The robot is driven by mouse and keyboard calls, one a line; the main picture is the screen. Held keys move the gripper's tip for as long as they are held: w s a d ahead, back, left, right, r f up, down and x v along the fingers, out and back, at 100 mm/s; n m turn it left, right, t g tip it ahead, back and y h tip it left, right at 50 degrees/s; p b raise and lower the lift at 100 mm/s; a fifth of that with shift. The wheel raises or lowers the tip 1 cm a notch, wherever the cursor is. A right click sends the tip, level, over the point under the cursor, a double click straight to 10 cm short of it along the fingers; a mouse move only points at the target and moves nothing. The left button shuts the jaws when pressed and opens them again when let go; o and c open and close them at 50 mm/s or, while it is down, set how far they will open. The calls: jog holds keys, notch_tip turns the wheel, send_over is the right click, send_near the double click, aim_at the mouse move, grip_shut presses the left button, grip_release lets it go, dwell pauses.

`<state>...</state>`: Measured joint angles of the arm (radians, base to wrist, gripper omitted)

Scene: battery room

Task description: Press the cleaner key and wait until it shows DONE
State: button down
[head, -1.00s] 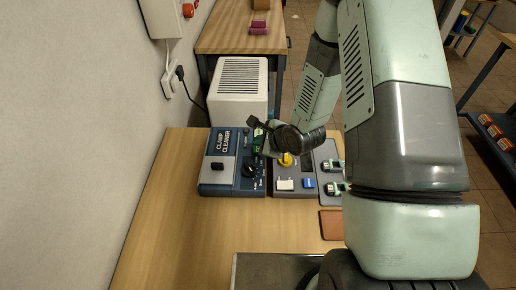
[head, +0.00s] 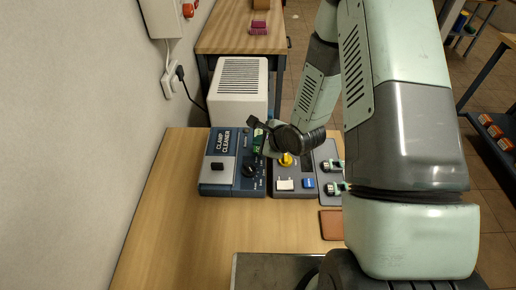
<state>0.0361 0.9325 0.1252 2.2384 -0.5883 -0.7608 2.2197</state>
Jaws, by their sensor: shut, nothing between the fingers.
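The clamp cleaner (head: 217,172) is a blue and grey box on the wooden table, left of my arm. Its label reads CLAMP CLEANER. It has a dark block on its left part and a black knob (head: 248,170) on its right part. My gripper (head: 257,136) is over the upper right part of the cleaner, shut and empty. The gripper and wrist hide that part of the cleaner, so I cannot make out its key or any display reading DONE. Whether the fingertips touch the panel cannot be told.
Right of the cleaner is a grey panel (head: 296,191) with a yellow knob (head: 286,160), a white key and a blue key. Green clamps (head: 335,188) lie further right. A brown pad (head: 331,224) is in front. A white vented box (head: 240,92) stands behind. The table's front left is clear.

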jog(key=shift+f, duration=0.1)
dwell(0.5)
jog(key=shift+f, duration=0.35)
jog(key=shift+f, duration=0.35)
dwell(0.5)
jog(key=shift+r, duration=0.8)
jog(key=shift+r, duration=2.5)
